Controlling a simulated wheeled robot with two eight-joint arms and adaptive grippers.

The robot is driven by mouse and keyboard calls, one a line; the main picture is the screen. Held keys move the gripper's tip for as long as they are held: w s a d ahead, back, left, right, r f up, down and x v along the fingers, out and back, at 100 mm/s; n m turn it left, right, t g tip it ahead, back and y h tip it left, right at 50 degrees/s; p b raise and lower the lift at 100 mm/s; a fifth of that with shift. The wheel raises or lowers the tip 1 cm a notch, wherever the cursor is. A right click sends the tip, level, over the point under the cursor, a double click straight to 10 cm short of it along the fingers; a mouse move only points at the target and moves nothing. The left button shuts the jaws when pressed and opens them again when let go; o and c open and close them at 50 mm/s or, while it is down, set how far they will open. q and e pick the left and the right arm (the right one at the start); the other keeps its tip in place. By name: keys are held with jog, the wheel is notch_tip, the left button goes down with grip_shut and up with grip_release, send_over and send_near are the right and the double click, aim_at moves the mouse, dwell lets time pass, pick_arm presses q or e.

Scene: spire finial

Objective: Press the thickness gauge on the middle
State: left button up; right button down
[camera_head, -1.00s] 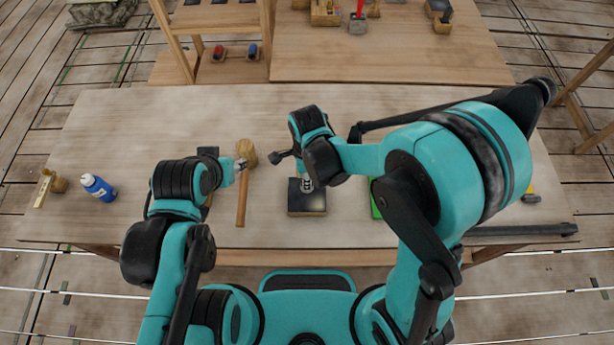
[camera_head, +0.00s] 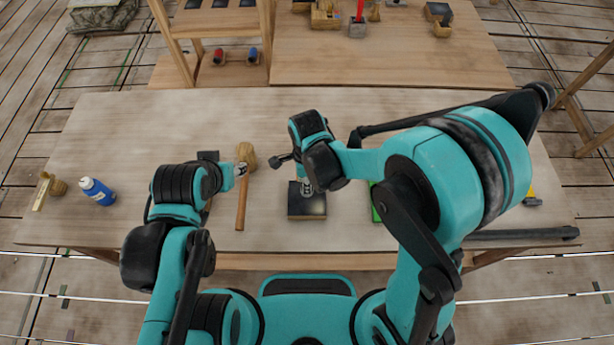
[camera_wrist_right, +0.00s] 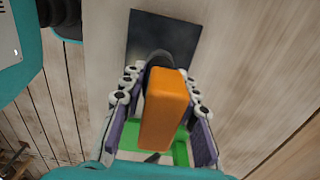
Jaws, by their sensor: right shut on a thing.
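My right gripper (camera_wrist_right: 160,112) is shut on the orange thickness gauge (camera_wrist_right: 163,112), which sits between its purple finger pads. The gauge's black end points at a dark square plate (camera_wrist_right: 180,32); I cannot tell whether it touches. In the head view the right gripper (camera_head: 307,187) points down over the upper part of the dark plate (camera_head: 307,209), and the gauge is hidden there. My left gripper (camera_head: 241,168) is beside the head of a wooden mallet (camera_head: 247,154); its jaw state is unclear.
A blue bottle (camera_head: 97,191) and a small wooden-handled tool (camera_head: 48,189) are at the table's left. A green item (camera_head: 375,208) lies right of the plate, partly behind my right arm. A dark bar (camera_head: 520,233) lies along the front right. The back of the table (camera_head: 200,110) is clear.

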jog(key=shift+f+b, duration=1.9)
jog(key=shift+f, duration=0.2)
jog(key=c, duration=1.1)
grip_release()
jog(key=shift+o, duration=0.2)
jog(key=shift+r, duration=0.1)
